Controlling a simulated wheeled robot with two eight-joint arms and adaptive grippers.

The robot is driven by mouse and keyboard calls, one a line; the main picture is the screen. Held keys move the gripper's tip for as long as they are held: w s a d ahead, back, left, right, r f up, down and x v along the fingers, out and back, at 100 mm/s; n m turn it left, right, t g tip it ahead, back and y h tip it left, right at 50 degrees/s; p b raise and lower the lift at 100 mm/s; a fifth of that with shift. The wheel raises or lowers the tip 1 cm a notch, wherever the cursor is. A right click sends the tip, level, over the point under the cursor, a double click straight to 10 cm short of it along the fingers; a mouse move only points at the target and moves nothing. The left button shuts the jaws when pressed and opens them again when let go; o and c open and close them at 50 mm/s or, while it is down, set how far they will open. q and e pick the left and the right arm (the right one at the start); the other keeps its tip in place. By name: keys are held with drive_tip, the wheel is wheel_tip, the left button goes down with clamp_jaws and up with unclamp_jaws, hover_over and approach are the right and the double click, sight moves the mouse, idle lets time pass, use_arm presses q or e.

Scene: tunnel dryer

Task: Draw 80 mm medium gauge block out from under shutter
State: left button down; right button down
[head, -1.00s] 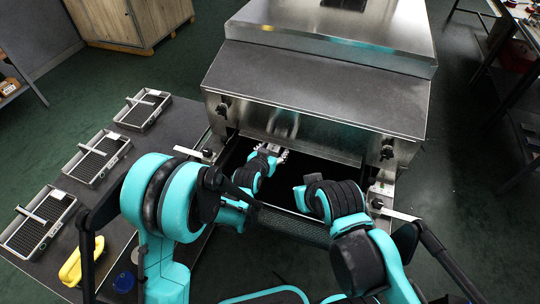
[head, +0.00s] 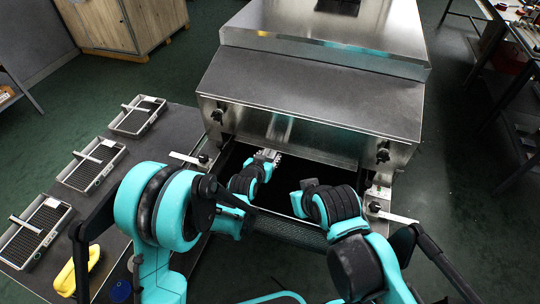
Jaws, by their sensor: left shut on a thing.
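The steel shutter (head: 300,138) spans the front of the dryer hood, with a black knob near each end. Below it is a dark opening with a belt. My left gripper (head: 267,156) is at the shutter's lower edge, left of the middle of the opening. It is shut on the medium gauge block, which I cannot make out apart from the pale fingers. My right arm reaches in at the right of the opening, and its gripper is hidden behind its own wrist.
White levers (head: 187,158) stick out at both sides of the opening. Benches stand at the right, a wooden cabinet at the back left.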

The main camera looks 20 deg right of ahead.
use_arm(q)
drive_tip(key=shift+s+a+b, duration=0.3)
drive_tip(key=shift+s+a, duration=0.4)
drive_tip(key=shift+s, duration=0.35)
drive_tip(key=shift+s+a+b, duration=0.3)
drive_tip(key=shift+s+a, duration=0.4)
drive_tip(key=shift+s, duration=0.3)
drive_tip(key=c, duration=0.9)
unclamp_jaws()
drive_tip(key=v, duration=1.2)
drive_tip(key=shift+a, duration=0.15)
